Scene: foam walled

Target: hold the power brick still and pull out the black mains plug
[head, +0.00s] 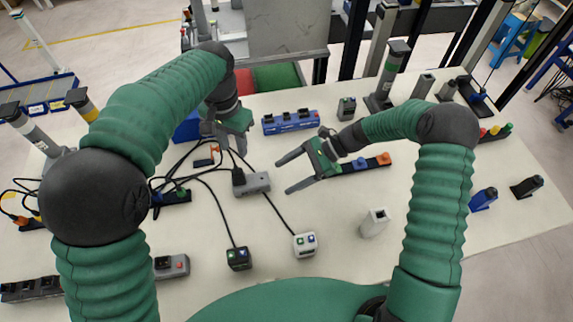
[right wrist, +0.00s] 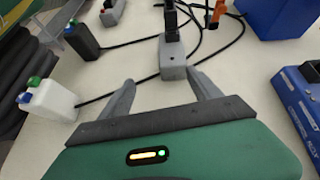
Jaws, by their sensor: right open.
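A grey block, which looks like the power brick (head: 253,184), lies on the table near the middle. A black plug (head: 238,177) sits at its left end, and in the right wrist view the plug (right wrist: 171,20) stands at the brick's (right wrist: 173,58) far end. My right gripper (head: 284,176) is open and empty, its fingers pointing left at the brick, a short gap away. In the right wrist view its fingertips (right wrist: 158,80) are spread just short of the brick. My left gripper (head: 226,138) is above and behind the brick; its jaws are not clear.
Black cables run across the table around the brick. A white box (head: 305,244) and a black box (head: 239,259) stand in front. A grey open-topped block (head: 375,222) stands right.

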